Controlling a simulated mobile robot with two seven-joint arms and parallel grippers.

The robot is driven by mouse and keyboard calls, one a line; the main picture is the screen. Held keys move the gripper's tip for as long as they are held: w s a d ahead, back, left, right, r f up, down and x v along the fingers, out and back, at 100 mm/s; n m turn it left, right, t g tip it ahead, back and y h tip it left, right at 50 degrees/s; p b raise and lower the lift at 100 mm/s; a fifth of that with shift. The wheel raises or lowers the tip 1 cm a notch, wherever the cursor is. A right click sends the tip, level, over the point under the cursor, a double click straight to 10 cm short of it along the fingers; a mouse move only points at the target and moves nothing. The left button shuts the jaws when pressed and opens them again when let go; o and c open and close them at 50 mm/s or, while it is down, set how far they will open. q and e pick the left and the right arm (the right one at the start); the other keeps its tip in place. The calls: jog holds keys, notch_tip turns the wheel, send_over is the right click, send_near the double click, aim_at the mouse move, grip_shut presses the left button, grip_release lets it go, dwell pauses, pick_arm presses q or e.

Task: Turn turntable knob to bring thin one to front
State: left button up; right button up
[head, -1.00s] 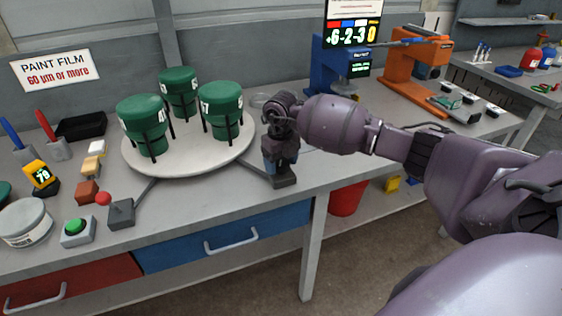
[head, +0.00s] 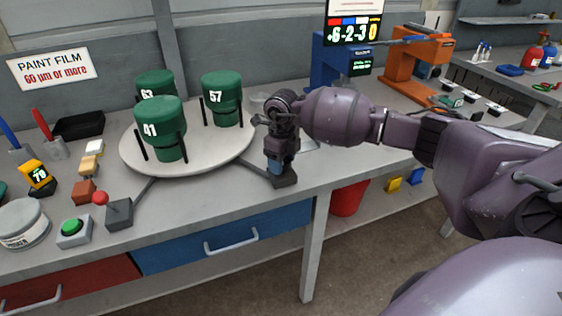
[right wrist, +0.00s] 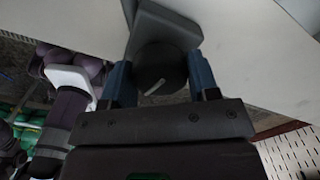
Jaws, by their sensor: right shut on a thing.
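A round pale turntable (head: 205,160) stands on the bench and carries three green cylinders between black posts. The cylinder marked 41 (head: 161,128) is at the front left, 57 (head: 222,100) at the right, and 63 (head: 155,84) at the back left, partly hidden by 41. My right gripper (head: 279,165) points down at the knob box to the right of the turntable. In the right wrist view its two blue fingers are shut on the dark round knob (right wrist: 160,69), which has a pale pointer line. My left gripper is out of view.
A sign (head: 50,67) on the wall reads "PAINT FILM 60 µm or more". A yellow gauge (head: 38,175) reading 79, a green button (head: 73,227) and a red-balled lever (head: 101,198) are at the left. A blue machine (head: 335,66) and an orange one (head: 415,62) stand behind my arm.

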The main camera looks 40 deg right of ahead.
jog(key=shift+n, duration=0.9)
jog(key=o, duration=0.9)
jog(key=shift+r, duration=0.1)
notch_tip(320, 180, up, 11)
jog(key=shift+f, duration=0.15)
